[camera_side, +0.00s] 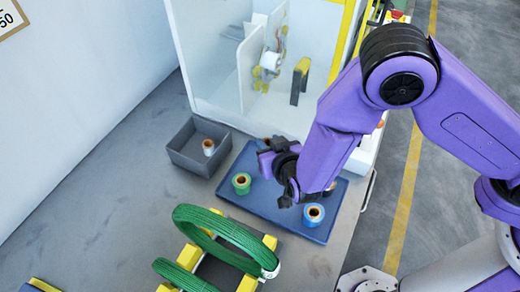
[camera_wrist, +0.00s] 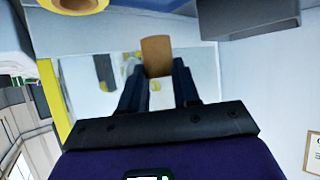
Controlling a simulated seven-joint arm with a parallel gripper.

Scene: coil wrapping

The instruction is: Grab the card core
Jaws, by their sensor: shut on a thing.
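My gripper (camera_wrist: 158,75) is shut on the card core (camera_wrist: 157,55), a plain brown piece held between the two dark fingertips in the wrist view. In the side view my gripper (camera_side: 288,192) is over the blue tray (camera_side: 248,207), near its right part. I cannot make out the core there; the gripper and arm hide it. I cannot tell from these views how far the core is above the tray.
The tray carries a green roll (camera_side: 241,183), a blue roll (camera_side: 314,214) and a partly hidden roll behind my gripper. A grey bin (camera_side: 185,161) holds a white roll (camera_side: 208,147). A green coil (camera_side: 225,235) rests on yellow supports. A white machine (camera_side: 215,95) stands behind.

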